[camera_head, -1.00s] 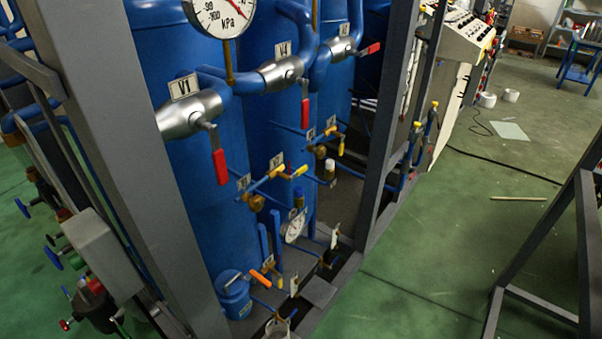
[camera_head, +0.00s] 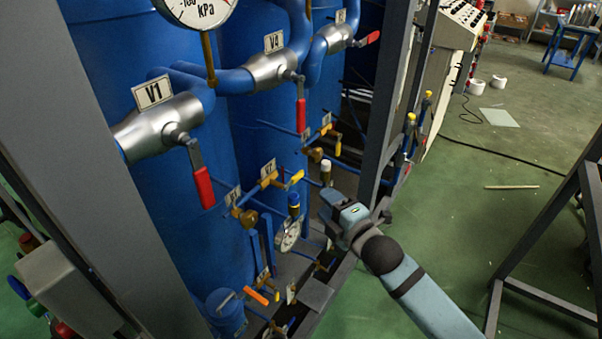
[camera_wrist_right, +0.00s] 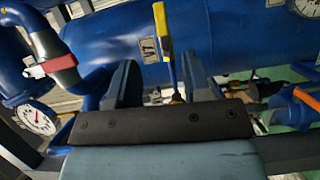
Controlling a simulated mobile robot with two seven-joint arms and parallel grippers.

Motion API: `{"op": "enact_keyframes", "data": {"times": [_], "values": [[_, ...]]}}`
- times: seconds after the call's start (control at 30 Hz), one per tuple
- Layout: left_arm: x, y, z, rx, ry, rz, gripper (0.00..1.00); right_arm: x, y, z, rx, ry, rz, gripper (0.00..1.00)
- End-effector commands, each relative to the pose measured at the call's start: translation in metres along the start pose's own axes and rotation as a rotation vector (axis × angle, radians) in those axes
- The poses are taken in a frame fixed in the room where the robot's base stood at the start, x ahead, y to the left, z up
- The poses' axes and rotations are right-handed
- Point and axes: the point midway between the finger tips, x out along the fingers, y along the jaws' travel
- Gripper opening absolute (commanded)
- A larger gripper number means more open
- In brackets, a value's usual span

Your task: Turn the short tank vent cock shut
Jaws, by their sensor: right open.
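Several small cocks with yellow levers sit on the thin blue pipes in front of the blue tanks. One yellow lever (camera_head: 296,177) is beside the V7 label, and another yellow lever (camera_head: 338,144) is farther back. I cannot tell for sure which is the short tank vent cock. My right gripper (camera_head: 332,203) is near these cocks, in front of the tanks. In the right wrist view its two fingers (camera_wrist_right: 160,82) are apart. A yellow lever (camera_wrist_right: 162,32) with a brass stem shows between and beyond them, not visibly touched. My left gripper is not in view.
Red-handled valves V1 (camera_head: 202,187) and V4 (camera_head: 300,114) are above left. A gauge (camera_head: 290,238) and an orange lever (camera_head: 257,297) are lower down. Grey frame posts (camera_head: 394,100) flank the tanks. Green floor (camera_head: 440,240) is open at right.

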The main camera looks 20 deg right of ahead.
Motion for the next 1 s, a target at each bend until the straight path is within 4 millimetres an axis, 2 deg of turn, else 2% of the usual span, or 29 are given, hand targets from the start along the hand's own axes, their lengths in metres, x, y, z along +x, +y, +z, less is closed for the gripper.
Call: {"op": "enact_keyframes", "data": {"times": [0.3, 0.5, 0.7, 1.0], "values": [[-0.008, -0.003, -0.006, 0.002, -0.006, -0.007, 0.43, 0.067, 0.003, -0.001, 0.006, -0.001, 0.000, 0.45], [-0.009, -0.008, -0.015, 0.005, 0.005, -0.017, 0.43, 0.102, 0.001, -0.001, 0.006, 0.000, -0.001, 0.45], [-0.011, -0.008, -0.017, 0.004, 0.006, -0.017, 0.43, 0.119, 0.000, -0.001, 0.006, 0.000, -0.001, 0.45], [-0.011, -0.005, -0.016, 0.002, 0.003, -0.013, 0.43, 0.122, -0.001, -0.001, 0.006, 0.000, -0.002, 0.45]]}}
